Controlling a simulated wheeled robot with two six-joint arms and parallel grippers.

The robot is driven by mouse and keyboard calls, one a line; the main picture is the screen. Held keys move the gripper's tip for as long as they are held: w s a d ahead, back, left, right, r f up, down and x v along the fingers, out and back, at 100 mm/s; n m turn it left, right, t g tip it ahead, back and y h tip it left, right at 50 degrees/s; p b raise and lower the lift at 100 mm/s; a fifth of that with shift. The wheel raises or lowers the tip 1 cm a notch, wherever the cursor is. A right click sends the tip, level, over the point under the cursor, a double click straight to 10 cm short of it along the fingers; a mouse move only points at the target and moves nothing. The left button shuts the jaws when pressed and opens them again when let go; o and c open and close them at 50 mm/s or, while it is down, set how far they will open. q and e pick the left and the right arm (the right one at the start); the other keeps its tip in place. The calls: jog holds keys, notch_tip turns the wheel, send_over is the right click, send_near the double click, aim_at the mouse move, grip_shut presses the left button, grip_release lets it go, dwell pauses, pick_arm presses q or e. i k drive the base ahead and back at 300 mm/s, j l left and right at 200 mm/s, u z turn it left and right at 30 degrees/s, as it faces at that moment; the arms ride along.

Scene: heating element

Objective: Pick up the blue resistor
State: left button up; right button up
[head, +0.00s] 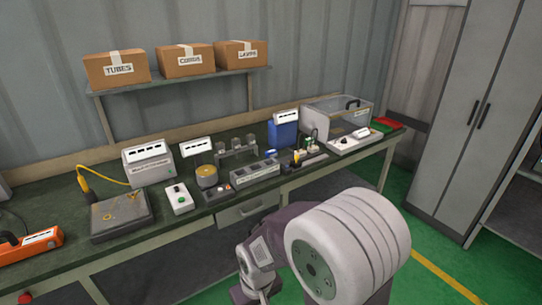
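A small blue and white piece (271,154) lies on the dark green workbench top (130,177), just in front of the larger blue box (283,134). It may be the blue resistor, but it is too small to be sure. A grey slotted block (254,174) sits in front of it, toward the bench's front edge. A large pale arm section of mine fills the lower right foreground, off the bench. No fingertips of either gripper show in the head view.
A clear-lidded case (337,116) and red tray (388,123) stand at the bench's right end. A power unit (149,163), scorched plate (121,215), white switch box (179,199) and orange tool (31,246) stand left. A tall grey cabinet (480,110) stands at right. Green floor lies in front.

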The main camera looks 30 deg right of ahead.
aim_at(273, 152)
jog(key=i+l+u, duration=0.1)
jog(key=i+l, duration=0.5)
jog(key=i, duration=0.15)
jog(key=i+l+u, duration=0.1)
jog(key=i+l, duration=0.65)
jog(key=l, duration=0.2)
jog(key=i+l, duration=0.1)
jog(key=l, duration=0.2)
jog(key=i+l, duration=0.15)
jog(key=l, duration=0.15)
